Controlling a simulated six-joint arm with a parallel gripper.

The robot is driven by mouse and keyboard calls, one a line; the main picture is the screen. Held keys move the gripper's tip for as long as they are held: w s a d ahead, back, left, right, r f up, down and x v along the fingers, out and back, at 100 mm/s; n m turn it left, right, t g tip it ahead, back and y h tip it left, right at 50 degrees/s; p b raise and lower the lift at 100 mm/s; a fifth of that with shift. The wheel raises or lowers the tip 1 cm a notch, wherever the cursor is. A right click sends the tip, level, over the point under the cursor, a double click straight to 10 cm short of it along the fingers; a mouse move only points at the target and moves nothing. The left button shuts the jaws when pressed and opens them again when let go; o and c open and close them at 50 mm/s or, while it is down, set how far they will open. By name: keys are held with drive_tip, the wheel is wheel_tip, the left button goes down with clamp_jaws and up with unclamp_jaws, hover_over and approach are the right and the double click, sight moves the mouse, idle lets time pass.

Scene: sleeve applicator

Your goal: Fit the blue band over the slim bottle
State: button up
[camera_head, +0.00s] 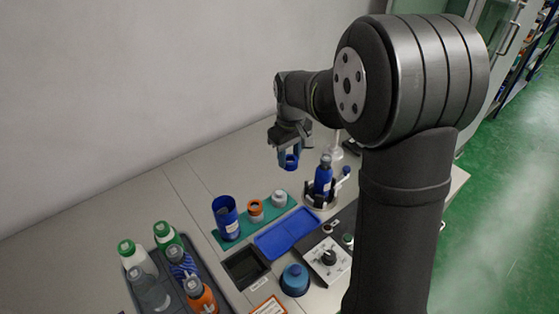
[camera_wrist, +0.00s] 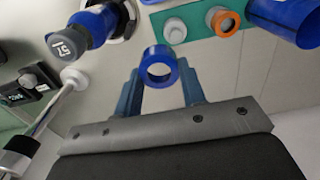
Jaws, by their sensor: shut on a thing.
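The blue band (camera_head: 290,164) is a short open ring. My gripper (camera_head: 289,156) is shut on it and holds it in the air, above and to the left of the slim bottle. In the wrist view, the band (camera_wrist: 151,61) sits between the two blue fingers of my gripper (camera_wrist: 159,75), its hole showing through. The slim bottle (camera_head: 323,180) is blue with a grey cap and stands upright in a round holder (camera_head: 318,203). It also shows in the wrist view (camera_wrist: 97,24), apart from the band. The bottle's lower end is hidden by the holder.
A blue tray (camera_head: 287,233) is empty. A control box (camera_head: 327,259) and a dark tray (camera_head: 222,292) of several bottles stand nearer.

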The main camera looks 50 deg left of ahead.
wheel_tip(320, 180, up, 4)
hover_over(326, 157)
drive_tip(key=shift+r, duration=0.2)
drive_tip(key=shift+a+f, duration=0.1)
drive_tip(key=shift+f, duration=0.9)
drive_tip(key=shift+f, duration=0.15)
drive_tip(key=shift+f, duration=1.25)
drive_tip(key=o, duration=1.5)
